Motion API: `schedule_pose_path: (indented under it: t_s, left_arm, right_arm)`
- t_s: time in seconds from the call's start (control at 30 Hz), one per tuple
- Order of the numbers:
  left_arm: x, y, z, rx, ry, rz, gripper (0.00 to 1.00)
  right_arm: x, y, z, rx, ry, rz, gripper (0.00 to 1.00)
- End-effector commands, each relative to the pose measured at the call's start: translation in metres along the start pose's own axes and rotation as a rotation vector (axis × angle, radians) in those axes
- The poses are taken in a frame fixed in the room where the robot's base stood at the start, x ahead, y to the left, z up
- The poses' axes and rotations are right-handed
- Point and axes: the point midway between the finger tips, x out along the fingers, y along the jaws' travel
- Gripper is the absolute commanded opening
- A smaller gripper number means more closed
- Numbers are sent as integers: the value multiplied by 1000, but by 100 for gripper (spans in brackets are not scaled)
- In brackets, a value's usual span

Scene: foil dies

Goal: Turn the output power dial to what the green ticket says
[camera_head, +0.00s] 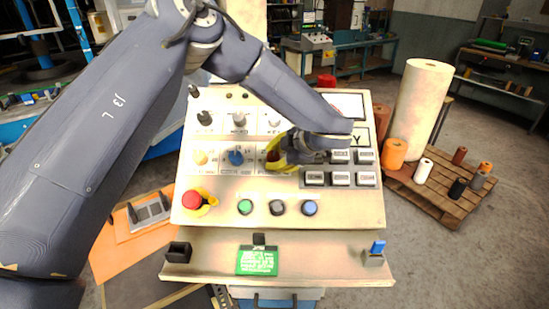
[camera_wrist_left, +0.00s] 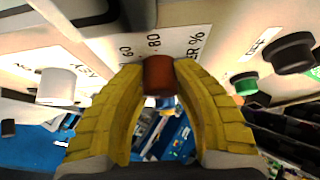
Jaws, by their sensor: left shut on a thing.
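My left gripper (camera_head: 283,158) reaches over the control panel (camera_head: 345,208) with its yellow fingers shut around a reddish-brown dial (camera_head: 273,155). In the left wrist view the brown dial (camera_wrist_left: 158,75) sits between the two yellow fingers (camera_wrist_left: 158,95). Scale marks 60 and 80 and a "%" sign show beside it; the dial's pointer is not visible. The green ticket (camera_head: 257,261) stands on the panel's front ledge, its white lettering too small to read. My right gripper is in neither view.
A blue dial (camera_head: 236,158) and a yellow dial (camera_head: 201,158) are left of the gripped one. Below are a red stop button (camera_head: 192,200) and green (camera_head: 245,206), dark and blue (camera_head: 309,207) buttons. Grey keys (camera_head: 340,178) lie close to the right.

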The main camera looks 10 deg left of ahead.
Motion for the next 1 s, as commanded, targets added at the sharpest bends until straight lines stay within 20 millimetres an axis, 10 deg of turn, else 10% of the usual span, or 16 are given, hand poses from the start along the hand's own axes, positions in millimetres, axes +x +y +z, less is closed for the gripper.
schedule_pose_path:
  t_s: [1.0]
  left_arm:
    - [3,-2,-3,432,7,288,0]
  right_arm:
    - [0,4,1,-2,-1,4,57]
